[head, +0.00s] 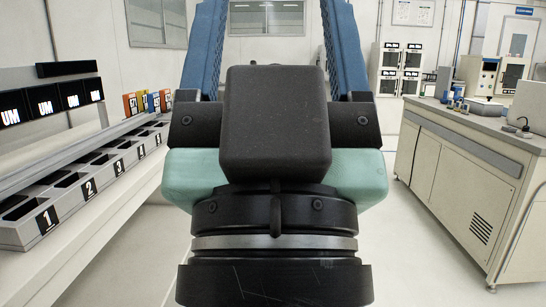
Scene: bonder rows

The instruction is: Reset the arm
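My gripper (275,15) fills the middle of the head view, seen from behind. It has a teal body with a black box on top and a black wrist with a silver ring below. Its two blue textured fingers point away from me and stand wide apart, so it is open. I see nothing between them, only the far wall and window. The black box hides the near part of the gap, and the fingertips reach the top edge of the picture.
At left, a long grey rack (38,233) has numbered compartments, with dark "UM" labels (45,108) above and coloured binders (147,103) farther back. At right stands a beige bench (450,190) with small equipment on top. White cabinets (400,72) stand behind. Pale floor shows on both sides.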

